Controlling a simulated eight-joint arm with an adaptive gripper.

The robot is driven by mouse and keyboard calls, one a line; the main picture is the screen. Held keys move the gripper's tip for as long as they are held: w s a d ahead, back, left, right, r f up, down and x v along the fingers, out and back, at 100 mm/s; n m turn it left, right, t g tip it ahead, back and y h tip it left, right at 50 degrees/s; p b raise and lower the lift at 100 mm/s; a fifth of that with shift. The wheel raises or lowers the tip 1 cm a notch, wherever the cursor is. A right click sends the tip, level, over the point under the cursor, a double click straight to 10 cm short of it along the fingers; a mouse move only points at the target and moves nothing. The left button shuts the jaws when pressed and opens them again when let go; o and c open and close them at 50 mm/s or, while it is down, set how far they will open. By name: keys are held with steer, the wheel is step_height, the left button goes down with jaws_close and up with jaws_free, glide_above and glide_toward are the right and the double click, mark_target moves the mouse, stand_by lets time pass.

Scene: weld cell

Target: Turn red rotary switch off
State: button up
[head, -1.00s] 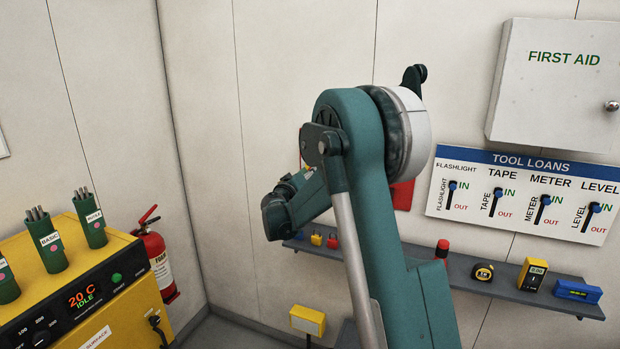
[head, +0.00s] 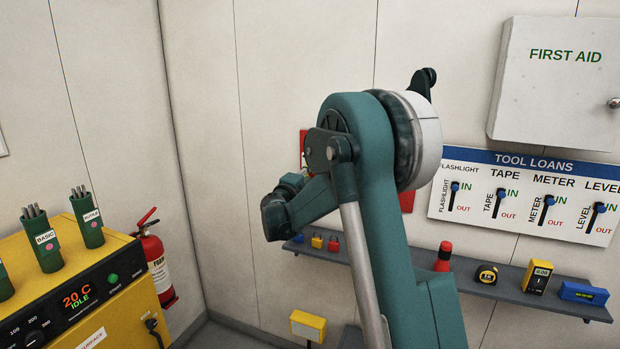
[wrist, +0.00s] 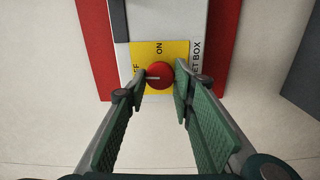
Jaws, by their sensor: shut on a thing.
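The red rotary switch (wrist: 160,75) sits on a yellow plate (wrist: 178,48) in the wrist view. Its white mark points left, towards a partly hidden label ending in "FF"; "ON" is printed above it. My gripper (wrist: 161,78) has one finger on each side of the knob and is shut on it. In the head view my arm hides the switch and the fingers; only part of the red backing panel (head: 406,201) shows beside the arm.
A light box face with "ET BOX" lettering carries the plate. A shelf (head: 400,268) below holds padlocks, a flashlight, a tape (head: 487,275) and a meter (head: 538,277). The tool loans board (head: 530,197) hangs right. A yellow oven (head: 60,290) and an extinguisher (head: 155,262) stand left.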

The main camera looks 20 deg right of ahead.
steer(key=shift+n, duration=0.4)
steer(key=o, duration=0.9)
steer(key=shift+c, duration=0.2)
steer(key=shift+s+a, duration=0.1)
steer(key=v, duration=1.1)
steer(key=shift+s+a, duration=0.25)
